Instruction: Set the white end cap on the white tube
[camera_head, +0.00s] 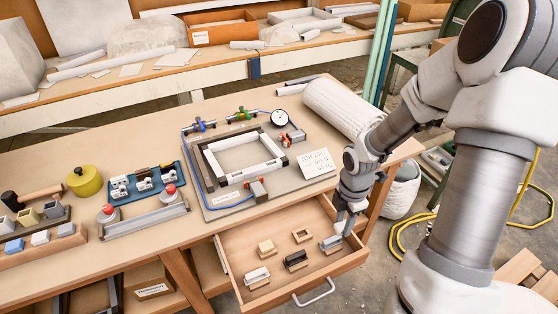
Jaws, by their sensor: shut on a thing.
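My gripper (341,226) points down over the right side of the open drawer (358,258). It is shut on a small pale piece, mostly hidden by the fingers. I cannot tell for sure whether this is the white end cap. A pale grey block (329,244) sits right at the fingertips, and the two are hard to separate. A white-topped block (257,276) sits at the drawer's front left. Small square pieces in white, blue and beige stand in a wooden rack (62,243) at the bench's left. I cannot tell which piece is the white tube.
On the bench are a clamping fixture (208,204), a note card (315,164), a yellow round pot (84,181) and a white roll (345,106).

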